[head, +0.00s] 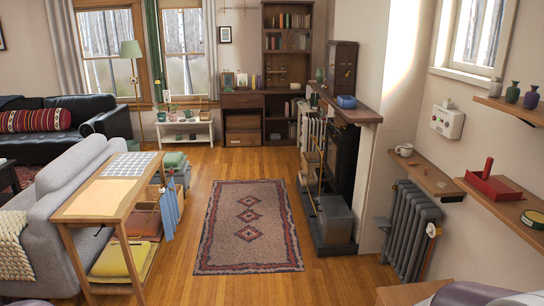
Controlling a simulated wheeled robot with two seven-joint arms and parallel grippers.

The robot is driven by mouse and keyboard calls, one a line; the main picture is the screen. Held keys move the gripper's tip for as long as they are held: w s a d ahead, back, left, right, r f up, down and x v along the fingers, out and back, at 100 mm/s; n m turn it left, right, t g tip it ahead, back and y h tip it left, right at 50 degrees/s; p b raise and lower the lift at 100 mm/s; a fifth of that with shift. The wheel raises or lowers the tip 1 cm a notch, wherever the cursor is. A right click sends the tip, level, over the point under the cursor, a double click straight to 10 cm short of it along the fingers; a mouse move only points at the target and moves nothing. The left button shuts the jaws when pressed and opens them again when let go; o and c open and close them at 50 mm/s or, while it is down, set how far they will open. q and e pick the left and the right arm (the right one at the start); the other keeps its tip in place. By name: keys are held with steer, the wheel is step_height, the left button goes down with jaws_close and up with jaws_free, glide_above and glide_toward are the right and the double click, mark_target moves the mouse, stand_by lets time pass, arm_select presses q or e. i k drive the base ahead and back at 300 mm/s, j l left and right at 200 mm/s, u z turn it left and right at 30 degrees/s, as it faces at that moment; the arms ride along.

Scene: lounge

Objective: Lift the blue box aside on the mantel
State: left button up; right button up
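The blue box (346,101) is small and sits on the dark wooden mantel (357,116) above the fireplace, right of the picture's middle. It is some way off, across the room. A tall brown wooden case with a glazed front (342,68) stands on the mantel just behind the box. Whether the two touch is too small to tell. A green bottle (319,75) stands farther back. Neither of my grippers is in the head view.
A patterned rug (249,226) lies on open wooden floor before the hearth. A grey metal box (334,220) stands by the fireplace. A wooden console table (86,205) and grey sofa (75,174) flank the left. Wall shelves (425,175) and a radiator (410,230) are at right.

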mark_target(345, 101)
steer(key=i+j, duration=0.1)
steer(key=i, duration=2.5)
steer(key=l+z, duration=0.05)
steer(key=l, duration=0.05)
